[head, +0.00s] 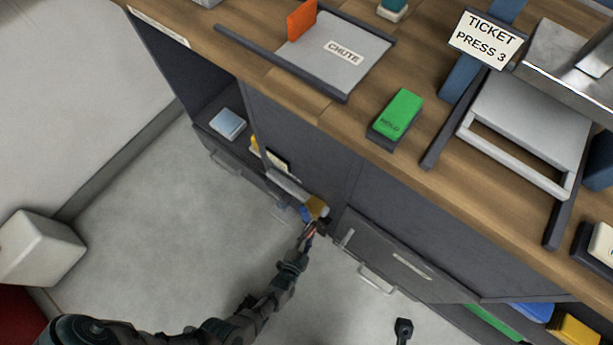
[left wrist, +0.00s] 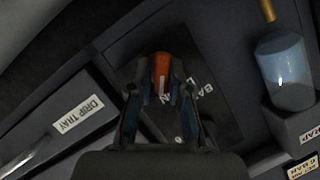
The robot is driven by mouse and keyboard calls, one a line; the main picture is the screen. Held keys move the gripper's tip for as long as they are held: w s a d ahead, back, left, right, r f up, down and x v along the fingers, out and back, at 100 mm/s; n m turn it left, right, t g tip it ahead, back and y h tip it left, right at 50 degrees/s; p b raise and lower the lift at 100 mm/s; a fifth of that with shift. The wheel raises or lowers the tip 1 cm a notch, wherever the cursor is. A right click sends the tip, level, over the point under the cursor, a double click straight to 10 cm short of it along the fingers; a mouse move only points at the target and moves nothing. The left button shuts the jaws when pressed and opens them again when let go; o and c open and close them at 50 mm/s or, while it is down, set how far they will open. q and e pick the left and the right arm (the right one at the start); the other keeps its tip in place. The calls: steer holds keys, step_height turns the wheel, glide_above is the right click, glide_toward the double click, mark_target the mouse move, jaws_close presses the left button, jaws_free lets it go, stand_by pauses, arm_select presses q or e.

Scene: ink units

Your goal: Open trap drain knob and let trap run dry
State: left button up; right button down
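In the left wrist view, an orange-red knob (left wrist: 161,72) with a pale stripe stands in front of a dark plate with partly hidden white lettering. My left gripper (left wrist: 161,82) is open, one finger on each side of the knob, with narrow gaps showing. A bluish clear cylinder (left wrist: 285,70) is at the right, by a partly cut-off label that seems to read TRAP. In the head view, my left gripper (head: 314,227) is low at the cabinet front, beside a small brass-coloured part (head: 316,207); it largely hides the knob.
A DRIP TRAY label (left wrist: 79,114) marks a drawer front at left in the wrist view. In the head view, the wooden counter (head: 280,85) above holds a green HOLD block (head: 397,113). A lower drawer (head: 395,262) is right of my gripper.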

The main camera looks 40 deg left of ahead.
arm_select(q)
steer(key=shift+o, duration=1.2)
steer(key=shift+d, duration=0.1)
